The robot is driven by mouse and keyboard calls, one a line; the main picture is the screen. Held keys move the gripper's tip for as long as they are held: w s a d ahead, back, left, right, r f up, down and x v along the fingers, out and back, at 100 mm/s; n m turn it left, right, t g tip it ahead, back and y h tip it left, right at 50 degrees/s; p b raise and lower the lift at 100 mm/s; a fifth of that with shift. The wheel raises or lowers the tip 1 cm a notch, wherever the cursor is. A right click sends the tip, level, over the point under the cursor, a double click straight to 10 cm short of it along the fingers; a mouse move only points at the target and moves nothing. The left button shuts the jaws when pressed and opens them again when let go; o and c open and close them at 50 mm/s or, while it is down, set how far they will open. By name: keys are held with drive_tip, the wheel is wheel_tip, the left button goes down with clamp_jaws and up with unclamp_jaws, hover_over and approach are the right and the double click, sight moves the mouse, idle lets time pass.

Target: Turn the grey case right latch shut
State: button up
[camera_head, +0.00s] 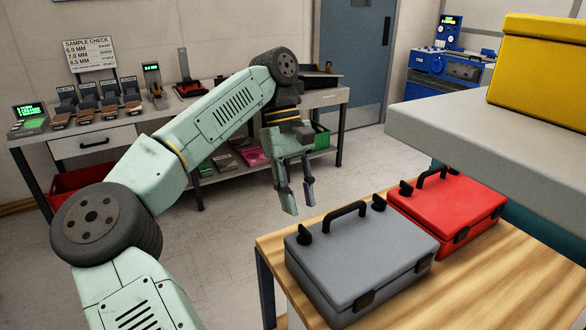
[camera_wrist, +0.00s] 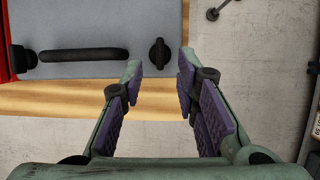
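The grey case (camera_head: 362,262) lies closed on the wooden table top, with a black carrying handle (camera_head: 345,208) near its edge. A black turn latch stands on each side of the handle: one at the near-left corner (camera_head: 304,236), one nearer the red case (camera_head: 378,202). In the wrist view, the latch farther from the red case (camera_wrist: 157,54) appears upright in the picture, and the other latch (camera_wrist: 22,58) is at the left. My gripper (camera_head: 301,210) is open and empty, off the table edge near the grey case. In the wrist view, its fingertips (camera_wrist: 160,70) lie either side of the upright latch's line, apart from it.
The red case (camera_head: 455,208) stands close beside the grey one. A grey shelf (camera_head: 470,135) bearing a yellow case (camera_head: 540,70) overhangs at the right. A workbench (camera_head: 110,140) stands at the back. Open floor lies left of the wooden table (camera_head: 275,243).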

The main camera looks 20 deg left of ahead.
drive_tip(key=v, duration=0.6)
drive_tip(key=shift+r, duration=0.15)
drive_tip(key=shift+a, duration=0.15)
